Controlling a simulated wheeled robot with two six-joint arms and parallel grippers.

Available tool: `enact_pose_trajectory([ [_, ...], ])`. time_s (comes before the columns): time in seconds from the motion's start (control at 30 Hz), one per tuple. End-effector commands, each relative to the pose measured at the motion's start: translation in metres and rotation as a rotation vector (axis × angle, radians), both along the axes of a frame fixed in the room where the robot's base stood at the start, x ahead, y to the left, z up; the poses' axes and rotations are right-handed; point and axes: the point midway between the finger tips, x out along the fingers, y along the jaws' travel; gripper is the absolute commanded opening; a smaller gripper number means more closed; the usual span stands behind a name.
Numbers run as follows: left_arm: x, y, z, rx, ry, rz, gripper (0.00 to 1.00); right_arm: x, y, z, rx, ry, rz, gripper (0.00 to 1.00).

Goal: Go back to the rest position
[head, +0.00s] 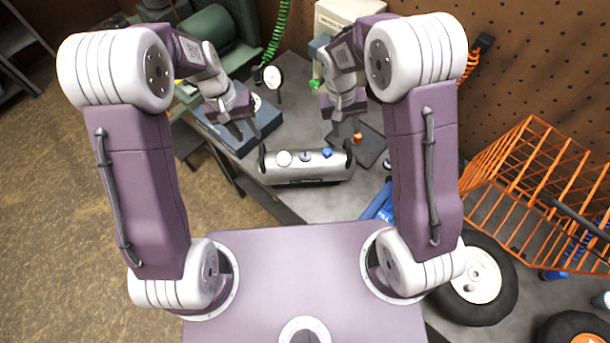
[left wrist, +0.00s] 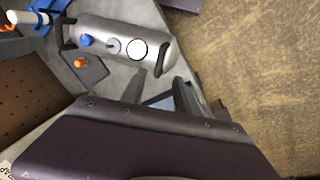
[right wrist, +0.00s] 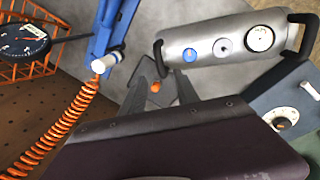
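A silver cylinder (head: 318,166) with a black handle at each end, round dials and a blue knob lies on the grey workbench (head: 300,203). It also shows in the left wrist view (left wrist: 120,35) and the right wrist view (right wrist: 205,46). My left gripper (head: 246,131) is open and empty, just behind the cylinder's left handle. My right gripper (head: 345,131) is open and empty, just behind the right handle. Both appear apart from the handles. In each wrist view the purple gripper body hides part of the bench.
A blue-grey box (head: 240,138) lies beneath my left gripper. A dark pad (head: 373,150) with an orange knob lies right of the cylinder. An orange wire basket (head: 540,185) and a wheel (head: 480,285) are at right. A brown pegboard (head: 540,60) stands behind.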

Motion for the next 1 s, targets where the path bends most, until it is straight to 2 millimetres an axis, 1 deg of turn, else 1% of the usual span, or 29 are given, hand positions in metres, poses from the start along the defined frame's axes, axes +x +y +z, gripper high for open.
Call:
enact_pose_trajectory([
  [0.07,0.000,0.000,0.000,0.000,0.000,0.000,0.37,0.000,0.002,0.007,0.000,-0.002,0.001,0.37],
  [0.17,0.000,0.000,0.000,0.000,0.000,0.000,0.37,0.000,0.002,0.011,0.000,0.000,0.002,0.37],
  [0.67,0.000,0.000,-0.002,0.000,0.000,0.000,0.37,0.000,0.001,0.009,0.000,0.001,-0.001,0.37],
  [0.73,0.003,0.001,-0.006,-0.001,-0.018,0.003,0.37,0.003,-0.004,0.005,0.004,-0.018,-0.018,0.37],
  [0.77,0.006,0.001,-0.004,-0.002,-0.042,0.004,0.37,0.007,-0.008,0.007,0.009,-0.042,-0.030,0.37],
  [0.8,0.004,0.003,-0.003,-0.002,-0.062,0.006,0.37,0.005,-0.017,0.008,0.014,-0.062,-0.052,0.37],
  [0.87,-0.014,0.008,-0.008,0.010,-0.073,0.001,0.37,-0.014,-0.029,0.004,0.031,-0.072,-0.098,0.37],
  [0.9,-0.031,0.014,-0.014,0.028,-0.081,-0.001,0.37,-0.032,-0.036,-0.001,0.051,-0.078,-0.124,0.37],
  [0.97,-0.057,0.024,-0.024,0.060,-0.091,0.000,0.37,-0.060,-0.041,-0.011,0.089,-0.085,-0.144,0.37],
  [1.0,-0.075,0.031,-0.031,0.081,-0.096,0.003,0.37,-0.078,-0.042,-0.018,0.114,-0.089,-0.147,0.37],
])
